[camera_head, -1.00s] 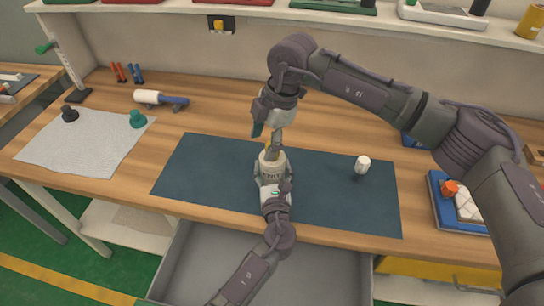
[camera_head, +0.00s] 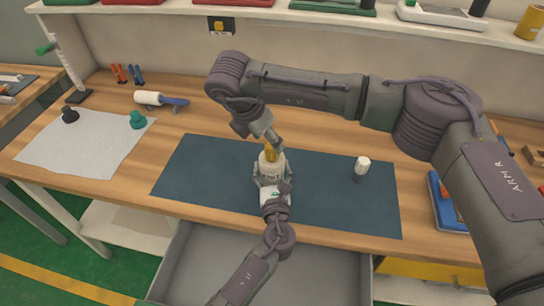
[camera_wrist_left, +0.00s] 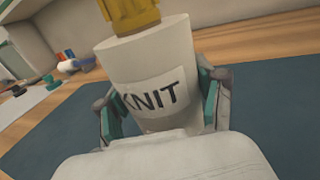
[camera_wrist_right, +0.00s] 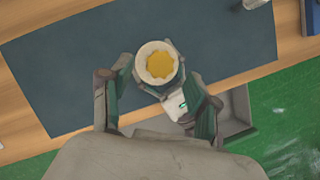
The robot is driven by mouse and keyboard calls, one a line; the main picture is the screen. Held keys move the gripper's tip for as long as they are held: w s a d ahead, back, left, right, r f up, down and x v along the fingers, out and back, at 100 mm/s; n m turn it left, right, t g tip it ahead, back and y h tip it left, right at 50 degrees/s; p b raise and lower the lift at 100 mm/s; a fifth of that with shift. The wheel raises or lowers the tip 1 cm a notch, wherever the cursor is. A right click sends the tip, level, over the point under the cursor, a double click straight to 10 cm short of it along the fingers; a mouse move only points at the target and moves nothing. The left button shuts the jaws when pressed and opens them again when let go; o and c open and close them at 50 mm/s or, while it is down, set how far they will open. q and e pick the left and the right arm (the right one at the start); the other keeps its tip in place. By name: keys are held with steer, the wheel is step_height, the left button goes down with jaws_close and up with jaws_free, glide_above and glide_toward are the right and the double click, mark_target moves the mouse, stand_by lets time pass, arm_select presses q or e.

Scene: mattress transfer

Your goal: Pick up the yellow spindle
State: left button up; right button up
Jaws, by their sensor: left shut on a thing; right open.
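The yellow spindle (camera_head: 271,153) stands upright in the top of a white cylinder (camera_head: 272,165) over the dark mat (camera_head: 330,190). In the left wrist view the spindle (camera_wrist_left: 130,12) is cut off at the top, and the cylinder (camera_wrist_left: 155,65) reads "KNIT". My left gripper (camera_head: 272,179) is shut on the cylinder from the front, one finger on each side. My right gripper (camera_head: 264,132) is open above it, pointing down. In the right wrist view the spindle's ridged yellow top (camera_wrist_right: 159,64) appears between the open fingers; I cannot tell whether they touch it.
A small white-topped piece (camera_head: 362,165) stands on the mat at right. A grey cloth (camera_head: 80,145) lies at left with a black piece and a teal piece (camera_head: 138,120). A blue tray (camera_head: 437,190) is partly behind my right arm. An open drawer (camera_head: 330,270) is below.

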mark_target(270, 155)
steer(key=x, duration=0.4)
steer(key=shift+f, duration=0.2)
jaws_close()
